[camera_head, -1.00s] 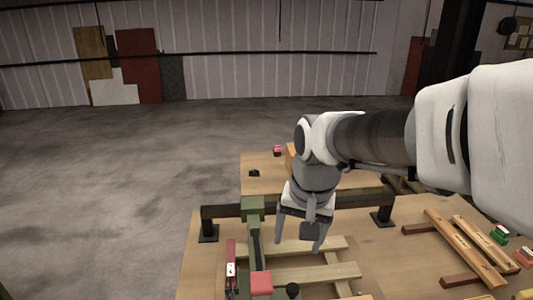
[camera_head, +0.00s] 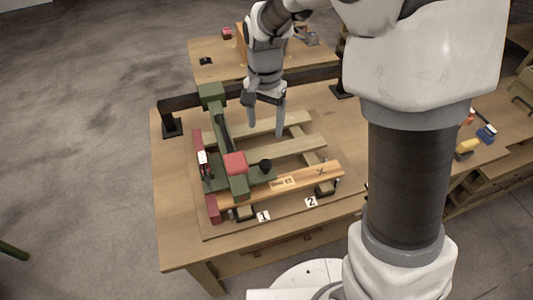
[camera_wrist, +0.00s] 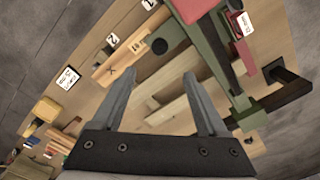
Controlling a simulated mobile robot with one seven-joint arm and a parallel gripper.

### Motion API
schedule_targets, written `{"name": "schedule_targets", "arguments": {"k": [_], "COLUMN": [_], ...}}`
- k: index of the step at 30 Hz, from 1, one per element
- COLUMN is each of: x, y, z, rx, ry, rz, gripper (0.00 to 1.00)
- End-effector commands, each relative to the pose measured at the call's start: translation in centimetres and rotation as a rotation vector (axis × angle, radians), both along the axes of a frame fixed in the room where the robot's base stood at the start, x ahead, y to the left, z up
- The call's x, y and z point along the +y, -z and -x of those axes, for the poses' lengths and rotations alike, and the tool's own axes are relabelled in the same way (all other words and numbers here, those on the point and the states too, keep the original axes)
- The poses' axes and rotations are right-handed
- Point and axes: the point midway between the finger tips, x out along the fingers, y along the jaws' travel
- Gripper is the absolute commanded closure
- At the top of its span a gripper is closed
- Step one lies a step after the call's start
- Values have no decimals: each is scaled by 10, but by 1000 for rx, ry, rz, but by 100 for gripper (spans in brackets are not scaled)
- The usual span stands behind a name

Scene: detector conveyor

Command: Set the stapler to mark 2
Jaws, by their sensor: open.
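The stapler appears to be the green arm (camera_head: 225,135) with a red block (camera_head: 235,163) and a black knob (camera_head: 265,166). It reaches from the black rail toward the front, nearer number card 1 (camera_head: 263,216) than number card 2 (camera_head: 311,202). In the wrist view, the green arm (camera_wrist: 213,45) is right of centre, the black knob (camera_wrist: 159,46) is at the upper middle and card 2 (camera_wrist: 112,40) is at the upper left. My gripper (camera_head: 266,124) is open and empty, pointing down above the wooden slats, right of the green arm. Its fingers also show in the wrist view (camera_wrist: 160,82).
A black rail (camera_head: 183,103) on feet crosses the back of the table. Wooden slats (camera_head: 288,149) and a front plank (camera_head: 320,172) lie under and beside the green arm. Another bench (camera_head: 213,64) is behind.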

Motion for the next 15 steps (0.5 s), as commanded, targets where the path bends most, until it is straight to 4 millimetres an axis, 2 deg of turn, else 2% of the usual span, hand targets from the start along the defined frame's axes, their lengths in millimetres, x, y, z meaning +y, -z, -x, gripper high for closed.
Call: {"name": "schedule_targets", "arguments": {"k": [3,15], "x": [-1,-1], "y": [27,112], "z": [1,1], "rx": [6,5], "ry": [-1,0], "rz": [2,2], "gripper": [24,24]}}
